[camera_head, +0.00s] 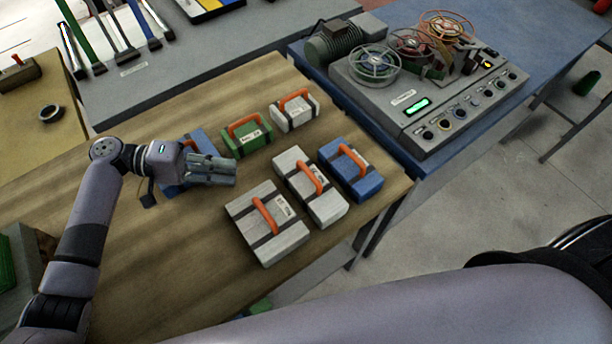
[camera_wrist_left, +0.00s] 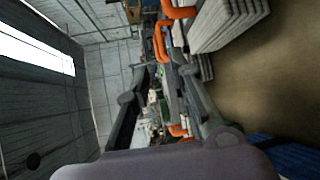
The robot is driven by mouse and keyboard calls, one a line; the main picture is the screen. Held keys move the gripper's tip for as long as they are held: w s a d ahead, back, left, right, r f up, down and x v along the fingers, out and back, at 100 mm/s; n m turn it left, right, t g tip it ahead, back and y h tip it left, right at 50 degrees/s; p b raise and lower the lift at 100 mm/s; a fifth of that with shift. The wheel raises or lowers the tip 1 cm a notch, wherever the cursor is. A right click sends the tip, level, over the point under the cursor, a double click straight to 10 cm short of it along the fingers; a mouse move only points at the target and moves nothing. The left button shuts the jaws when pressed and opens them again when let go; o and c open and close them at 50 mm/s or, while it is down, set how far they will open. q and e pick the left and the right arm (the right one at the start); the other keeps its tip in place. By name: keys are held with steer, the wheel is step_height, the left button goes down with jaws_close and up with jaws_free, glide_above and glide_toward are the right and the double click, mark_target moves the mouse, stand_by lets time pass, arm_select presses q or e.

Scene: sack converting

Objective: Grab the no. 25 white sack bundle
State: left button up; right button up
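Three white sack bundles with dark bands and orange handles sit on the wooden table: a large one (camera_head: 289,240), a middle one (camera_head: 328,208) and a small one (camera_head: 293,122). Their labels are too small to read, so I cannot tell which is no. 25. My left gripper (camera_head: 234,172) is above the table, just left of and behind the large white bundle, touching none that I can see. In the left wrist view its fingers (camera_wrist_left: 158,70) are spread and empty, with orange handles beyond. My right gripper is not in view.
A blue bundle (camera_head: 361,184) stands right of the white ones. A green bundle (camera_head: 238,149) is behind my left gripper, and another blue bundle (camera_head: 196,137) is partly hidden by it. A grey machine with reels (camera_head: 400,103) stands on the blue table. The front-left wooden tabletop (camera_head: 175,260) is clear.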

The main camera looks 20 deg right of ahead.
arm_select(q)
steer(key=p, duration=0.1)
glide_toward(303, 186)
steer(key=d+r, duration=0.1)
steer(key=s+d+r, duration=0.1)
steer(key=d+r, duration=0.1)
steer(key=shift+d, duration=0.25)
steer(key=shift+s+d+f, duration=0.15)
steer(key=shift+s+d, duration=0.15)
steer(key=shift+d, duration=0.3)
steer(key=x, duration=0.5)
steer(key=shift+p, duration=0.4)
jaws_close()
